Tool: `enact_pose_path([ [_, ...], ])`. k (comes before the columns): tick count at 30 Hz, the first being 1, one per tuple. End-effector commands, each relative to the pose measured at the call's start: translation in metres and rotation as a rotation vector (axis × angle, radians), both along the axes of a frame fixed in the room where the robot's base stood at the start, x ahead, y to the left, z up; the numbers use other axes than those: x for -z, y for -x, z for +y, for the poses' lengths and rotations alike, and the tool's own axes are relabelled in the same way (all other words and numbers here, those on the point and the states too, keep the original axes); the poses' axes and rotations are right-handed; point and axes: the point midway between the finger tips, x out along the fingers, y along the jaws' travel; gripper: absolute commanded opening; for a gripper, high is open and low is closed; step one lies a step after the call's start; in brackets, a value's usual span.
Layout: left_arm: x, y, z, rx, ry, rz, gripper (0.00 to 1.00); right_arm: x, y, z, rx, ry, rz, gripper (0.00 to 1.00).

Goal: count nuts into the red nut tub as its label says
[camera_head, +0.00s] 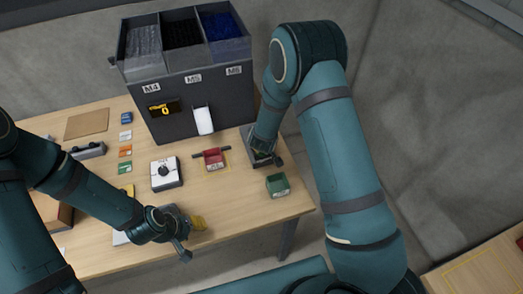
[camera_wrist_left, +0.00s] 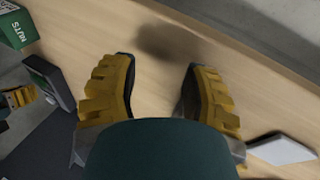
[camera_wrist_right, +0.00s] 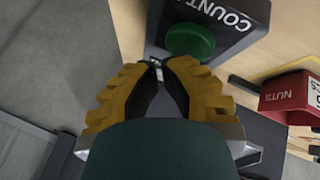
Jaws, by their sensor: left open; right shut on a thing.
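The red nut tub (camera_head: 213,158) stands on the table in front of the feeder, inside a yellow outline. It also shows in the right wrist view (camera_wrist_right: 286,98), with "NUTS" on its side; the rest of its label is too cut off to read. The grey feeder (camera_head: 205,97) has bins marked M4, M5 and M6. Its display (camera_head: 164,109) reads 0. My right gripper (camera_wrist_right: 156,70) is shut on a small greyish thing, hard to identify, beside the COUNT box (camera_wrist_right: 232,35) with its green button (camera_wrist_right: 190,41). My left gripper (camera_head: 190,238) is open and empty above the table's front.
A green nut tub (camera_head: 278,185) stands at the table's right front corner. A white box with a black knob (camera_head: 165,173) stands left of the red tub. Small coloured cards (camera_head: 125,151) and a brown board (camera_head: 87,124) lie further left.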

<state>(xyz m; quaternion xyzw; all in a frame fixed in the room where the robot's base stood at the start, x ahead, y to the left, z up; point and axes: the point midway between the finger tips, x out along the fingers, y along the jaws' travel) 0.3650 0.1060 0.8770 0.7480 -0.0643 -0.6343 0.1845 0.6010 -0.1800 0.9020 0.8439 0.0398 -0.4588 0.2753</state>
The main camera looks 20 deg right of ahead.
Motion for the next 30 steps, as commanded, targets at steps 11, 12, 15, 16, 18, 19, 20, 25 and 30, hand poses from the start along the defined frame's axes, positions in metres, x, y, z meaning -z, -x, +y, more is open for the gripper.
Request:
enact_pose_path([
  [11,0.0016,0.0000,0.0000,0.000,0.000,0.000,0.47,0.0027,-0.0002,0.0000,0.001,-0.001,0.000,0.00],
  [12,0.0016,0.0000,0.0000,0.000,0.000,0.000,0.47,0.0028,-0.0001,0.0000,0.001,-0.001,0.000,0.00],
  [15,0.0022,-0.0001,0.0000,0.000,0.000,0.000,0.47,0.0034,-0.0001,0.0000,0.001,-0.001,0.000,0.00],
  [16,0.0023,0.0000,0.0000,0.000,0.000,0.000,0.47,0.0037,-0.0001,0.0000,0.001,-0.001,0.000,0.00],
  [18,0.0028,-0.0001,0.0000,0.000,0.000,0.000,0.47,0.0044,-0.0001,0.0000,0.001,-0.001,0.000,0.00],
  [19,0.0031,0.0000,0.0000,0.000,0.000,0.000,0.47,0.0048,-0.0001,0.0000,0.001,-0.001,0.000,0.00],
  [20,0.0033,0.0000,0.0000,0.000,0.000,0.000,0.47,0.0052,-0.0001,0.0000,0.001,-0.001,0.000,0.00],
  [25,0.0047,0.0000,0.0000,0.000,0.000,0.000,0.47,0.0071,-0.0001,0.0000,0.001,-0.001,0.000,0.00],
  [30,0.0058,0.0000,0.0000,0.000,0.000,0.000,0.47,0.0089,-0.0001,-0.0001,0.001,-0.001,0.000,0.00],
])
